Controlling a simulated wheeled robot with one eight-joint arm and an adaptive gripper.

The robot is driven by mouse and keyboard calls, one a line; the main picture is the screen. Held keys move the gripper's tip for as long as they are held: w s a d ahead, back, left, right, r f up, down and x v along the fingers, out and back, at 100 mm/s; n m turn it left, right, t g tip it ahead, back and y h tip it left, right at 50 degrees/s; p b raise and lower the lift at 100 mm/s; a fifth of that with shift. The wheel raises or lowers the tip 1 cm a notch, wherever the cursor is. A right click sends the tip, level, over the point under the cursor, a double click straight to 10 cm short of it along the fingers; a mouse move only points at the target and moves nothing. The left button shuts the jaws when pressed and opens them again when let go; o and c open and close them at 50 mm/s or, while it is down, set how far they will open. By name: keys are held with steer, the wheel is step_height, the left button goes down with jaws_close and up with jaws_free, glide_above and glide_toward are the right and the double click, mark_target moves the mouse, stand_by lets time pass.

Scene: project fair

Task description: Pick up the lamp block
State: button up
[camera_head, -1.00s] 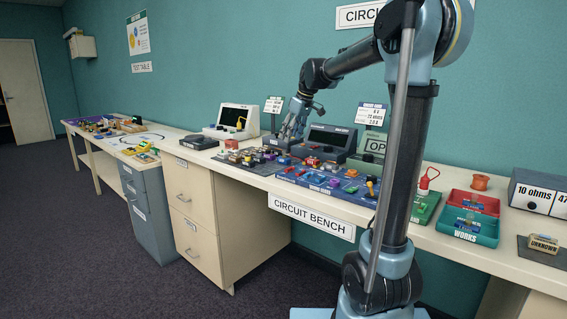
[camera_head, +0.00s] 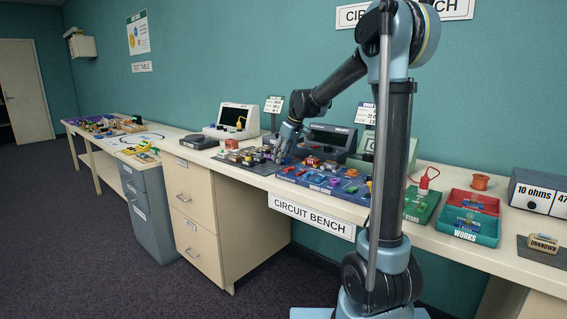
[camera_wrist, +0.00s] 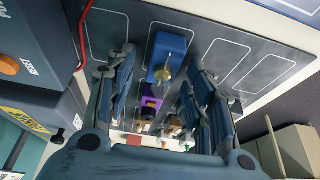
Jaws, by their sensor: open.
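In the wrist view a blue block (camera_wrist: 166,47) with a round brass-coloured bulb-like part on top looks like the lamp block. It sits on a dark mat (camera_wrist: 222,45) with white outlined slots. My gripper (camera_wrist: 160,80) is open, with one finger on each side of the view and the blue block showing in the gap towards the tips. I see no finger contact with it. In the head view my gripper (camera_head: 284,148) is low over the circuit bench, at the dark mat's right end. I cannot single out the lamp block there.
A purple block (camera_wrist: 152,102) and more small parts stand in line with the blue block. A dark instrument (camera_head: 330,140) stands just behind and right of my gripper. The blue circuit board (camera_head: 325,181) with loose parts lies in front. A red wire (camera_wrist: 84,30) runs at the wrist view's left.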

steer(key=c, duration=1.1)
steer(key=shift+r, duration=0.1)
steer(key=shift+c, duration=0.2)
step_height(320, 180, up, 10)
steer(key=shift+f, duration=0.2)
steer(key=shift+r, duration=0.15)
steer(key=shift+a, duration=0.15)
